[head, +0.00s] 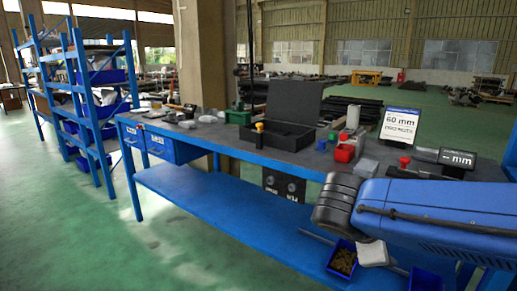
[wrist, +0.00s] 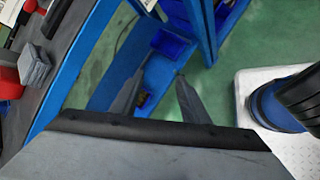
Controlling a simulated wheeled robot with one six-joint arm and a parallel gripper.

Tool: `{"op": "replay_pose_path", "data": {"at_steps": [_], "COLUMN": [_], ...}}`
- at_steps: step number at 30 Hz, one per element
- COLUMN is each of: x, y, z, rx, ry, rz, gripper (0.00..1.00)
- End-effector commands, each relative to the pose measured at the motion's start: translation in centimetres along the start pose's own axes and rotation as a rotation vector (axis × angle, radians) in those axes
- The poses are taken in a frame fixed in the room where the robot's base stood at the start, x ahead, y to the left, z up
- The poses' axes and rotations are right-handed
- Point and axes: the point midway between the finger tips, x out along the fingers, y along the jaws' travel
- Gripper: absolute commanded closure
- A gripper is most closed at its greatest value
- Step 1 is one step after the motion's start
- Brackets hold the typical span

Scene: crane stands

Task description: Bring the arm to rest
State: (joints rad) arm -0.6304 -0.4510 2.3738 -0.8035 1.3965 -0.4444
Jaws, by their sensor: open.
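My arm (head: 440,205) reaches in from the right in the head view. Its blue link and dark grey ribbed joint stand in front of the workbench (head: 225,176) and hide part of its right end. My gripper is not clearly visible in the head view. In the wrist view my gripper (wrist: 160,77) has its two grey fingers apart, with nothing between them. Beyond the fingers are the blue lower parts of the bench and the green floor.
On the bench are an open black case (head: 286,127), a red container (head: 345,152), a 60 mm sign (head: 400,124) and a grey display (head: 458,158). A blue bin (head: 342,259) sits on the lower shelf. A blue rack (head: 95,105) stands left. Green floor is clear at front left.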

Motion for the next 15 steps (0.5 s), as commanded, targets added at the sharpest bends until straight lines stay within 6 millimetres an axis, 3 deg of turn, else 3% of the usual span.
{"op": "replay_pose_path", "data": {"at_steps": [6,15], "x": [2.2,3.0], "y": [-4.5,-8.9], "z": [1.2,1.0], "rx": [0.295,0.743], "ry": [0.111,0.257], "rz": [-0.175,-0.379], "gripper": [0.59,0.59]}}
